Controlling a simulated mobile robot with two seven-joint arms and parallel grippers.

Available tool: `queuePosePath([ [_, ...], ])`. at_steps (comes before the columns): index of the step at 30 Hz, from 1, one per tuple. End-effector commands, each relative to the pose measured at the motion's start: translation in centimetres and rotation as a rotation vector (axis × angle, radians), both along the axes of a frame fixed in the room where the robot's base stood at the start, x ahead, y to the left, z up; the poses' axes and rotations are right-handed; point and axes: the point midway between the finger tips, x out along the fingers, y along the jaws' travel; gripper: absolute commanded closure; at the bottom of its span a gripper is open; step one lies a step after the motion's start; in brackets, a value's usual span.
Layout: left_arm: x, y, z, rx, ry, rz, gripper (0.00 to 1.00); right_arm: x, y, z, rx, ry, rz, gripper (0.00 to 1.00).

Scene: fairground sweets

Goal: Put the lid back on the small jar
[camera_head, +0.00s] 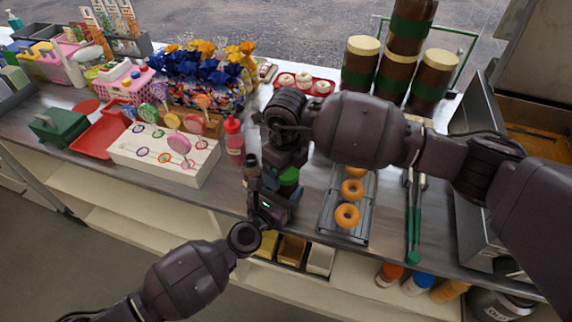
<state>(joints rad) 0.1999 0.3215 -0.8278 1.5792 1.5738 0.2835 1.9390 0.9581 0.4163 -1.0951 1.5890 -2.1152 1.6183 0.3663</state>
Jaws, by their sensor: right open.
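My right arm reaches in from the right and bends down over the counter's front. My right gripper (284,164) is open, and its fingers are largely hidden by my own arm parts. A small dark piece with a green band (288,177) shows just below it. It looks like the small jar, mostly hidden between my two hands. I cannot tell whether a finger touches it. My left arm comes in from the lower left, with its gripper (258,178) close beside the green-banded piece. Its jaws cannot be made out. I cannot pick out the jar's lid.
Large brown jars (359,65) with green bands and cream lids stand at the back right. A rack with doughnuts (347,215) and green-handled tongs (414,230) lie right. A red bottle (234,141) and a white lollipop stand (190,176) are left.

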Motion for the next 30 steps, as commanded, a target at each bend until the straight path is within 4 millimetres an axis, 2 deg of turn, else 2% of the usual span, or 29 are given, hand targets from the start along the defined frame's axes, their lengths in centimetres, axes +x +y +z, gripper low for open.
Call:
queuePosePath([
  [2, 0.01, 0.01, 0.01, 0.0, 0.0, 0.0, 1.0, 0.01, 0.01, 0.01, 0.0, 0.0, 0.0, 0.14],
  [12, 0.01, 0.0, 0.01, 0.0, 0.0, 0.0, 1.0, 0.01, 0.01, 0.04, 0.0, 0.0, 0.0, 0.65],
  [19, 0.01, 0.0, 0.01, 0.0, 0.0, 0.0, 1.0, 0.01, 0.0, 0.04, 0.0, 0.0, -0.005, 0.65],
  [20, 0.01, 0.0, 0.01, 0.0, 0.0, 0.0, 1.0, 0.01, 0.0, 0.04, 0.0, 0.0, -0.004, 0.34],
  [21, 0.01, 0.0, 0.01, 0.0, 0.0, 0.0, 1.0, 0.01, 0.0, 0.04, 0.0, 0.0, -0.004, 0.28],
  [25, 0.01, 0.0, 0.01, 0.0, 0.0, 0.0, 1.0, 0.01, 0.0, 0.04, 0.0, 0.0, -0.004, 0.08],
  [30, 0.01, 0.0, 0.01, 0.0, 0.0, 0.0, 1.0, 0.01, 0.0, 0.04, 0.0, 0.0, -0.004, 0.07],
])
